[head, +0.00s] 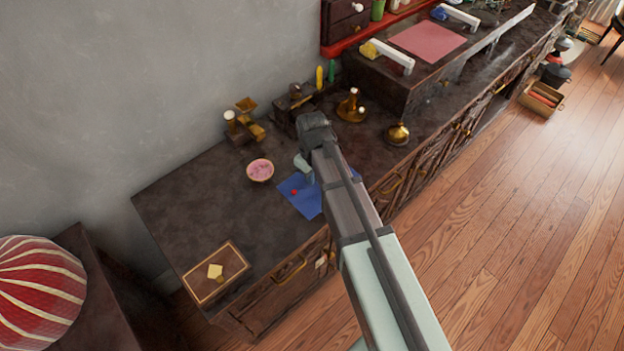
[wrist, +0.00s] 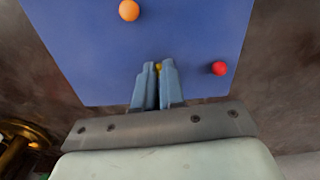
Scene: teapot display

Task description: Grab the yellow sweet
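The yellow sweet (wrist: 158,67) shows as a small patch between my fingertips in the wrist view; most of it is hidden by the fingers. My gripper (wrist: 158,66) has its two blue-grey fingers close together with a narrow gap, and appears shut on the sweet, over the near part of the blue mat (wrist: 190,35). In the head view my gripper (head: 306,172) is low over the blue mat (head: 308,205), and the yellow sweet is hidden there. I cannot tell whether the sweet touches the mat.
A red sweet (wrist: 219,68) lies right of my fingers and an orange sweet (wrist: 129,10) lies farther off. A pink bowl (head: 260,170) stands left of the mat. Brass pieces (head: 351,107) stand behind. The counter at left is mostly clear around a framed board (head: 205,289).

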